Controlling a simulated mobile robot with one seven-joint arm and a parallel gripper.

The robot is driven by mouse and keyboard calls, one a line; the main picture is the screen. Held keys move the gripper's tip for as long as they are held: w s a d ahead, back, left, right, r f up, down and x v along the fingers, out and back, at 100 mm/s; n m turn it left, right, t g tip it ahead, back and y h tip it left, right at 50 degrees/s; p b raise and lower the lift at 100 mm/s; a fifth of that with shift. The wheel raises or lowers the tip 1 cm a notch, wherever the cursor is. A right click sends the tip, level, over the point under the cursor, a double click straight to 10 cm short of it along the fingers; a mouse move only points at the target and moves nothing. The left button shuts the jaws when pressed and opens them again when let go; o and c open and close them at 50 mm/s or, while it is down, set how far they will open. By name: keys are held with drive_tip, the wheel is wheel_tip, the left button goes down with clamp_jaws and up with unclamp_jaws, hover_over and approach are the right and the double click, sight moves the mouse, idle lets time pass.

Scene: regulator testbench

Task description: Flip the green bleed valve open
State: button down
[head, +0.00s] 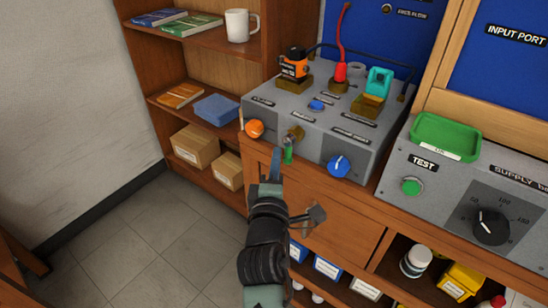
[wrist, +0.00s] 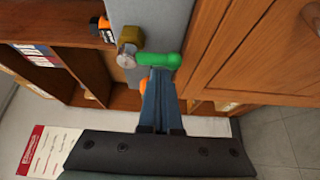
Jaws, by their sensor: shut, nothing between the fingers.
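The green bleed valve handle (head: 288,151) hangs down from a brass fitting (head: 295,132) on the front of the grey regulator box (head: 262,101). In the wrist view, the green handle (wrist: 159,59) lies across the picture just beyond my fingertips, beside the brass body (wrist: 130,38). My gripper (head: 275,160) is shut and empty, with its tips close to the handle. It also shows in the wrist view (wrist: 157,75), where the tips overlap the handle's lower edge. I cannot tell whether they touch.
An orange knob (head: 254,129) sits left of the valve and a blue knob (head: 339,166) right of it. A wooden cabinet front (head: 325,205) lies below. The test box (head: 412,143) stands to the right. Floor at left (head: 120,240) is clear.

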sight(291, 157)
drive_tip(key=shift+r+p, duration=0.15)
drive_tip(key=shift+p, duration=0.7)
